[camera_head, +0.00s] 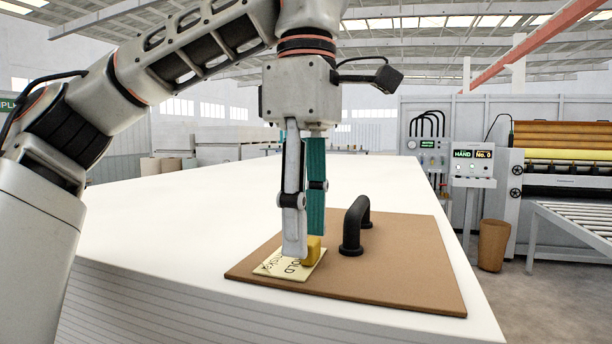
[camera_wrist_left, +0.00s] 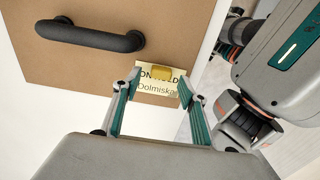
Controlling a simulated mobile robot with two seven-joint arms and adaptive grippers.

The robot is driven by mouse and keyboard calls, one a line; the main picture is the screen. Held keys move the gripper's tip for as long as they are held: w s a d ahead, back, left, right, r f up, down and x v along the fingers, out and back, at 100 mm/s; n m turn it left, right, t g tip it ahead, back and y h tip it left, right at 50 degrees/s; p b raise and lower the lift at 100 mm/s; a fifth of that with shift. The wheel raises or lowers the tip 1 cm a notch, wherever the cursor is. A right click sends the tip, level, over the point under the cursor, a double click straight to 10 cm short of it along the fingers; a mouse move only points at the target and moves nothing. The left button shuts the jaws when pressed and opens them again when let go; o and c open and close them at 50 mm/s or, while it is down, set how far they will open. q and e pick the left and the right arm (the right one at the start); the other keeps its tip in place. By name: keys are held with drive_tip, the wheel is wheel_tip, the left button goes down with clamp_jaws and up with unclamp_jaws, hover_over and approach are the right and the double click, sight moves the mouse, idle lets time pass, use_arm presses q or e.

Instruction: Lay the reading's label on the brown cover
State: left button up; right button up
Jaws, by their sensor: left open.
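The cream label (camera_head: 275,268) lies flat on the brown cover (camera_head: 400,265), at its near left corner. It has a yellow grip block (camera_head: 314,250) and dark print, partly hidden; "HOLD" shows in part. In the left wrist view the label (camera_wrist_left: 150,88) lies near the edge of the cover (camera_wrist_left: 85,65), with its yellow block (camera_wrist_left: 161,72) upward. My left gripper (camera_head: 302,250) is open, its fingers down at the label. In the left wrist view the fingers (camera_wrist_left: 159,78) stand apart on either side of the block. My right gripper is in neither view.
A black handle (camera_head: 354,228) stands on the cover behind the label. The cover lies on a large white stack (camera_head: 150,215) with free room to the left. A panel (camera_head: 472,154) reading "HAND" and "No. 0" and a brown bin (camera_head: 493,245) stand to the right.

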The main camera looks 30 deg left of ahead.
use_arm(q)
wheel_tip(320, 180, up, 11)
drive_tip(key=shift+r, duration=0.15)
idle(0.4)
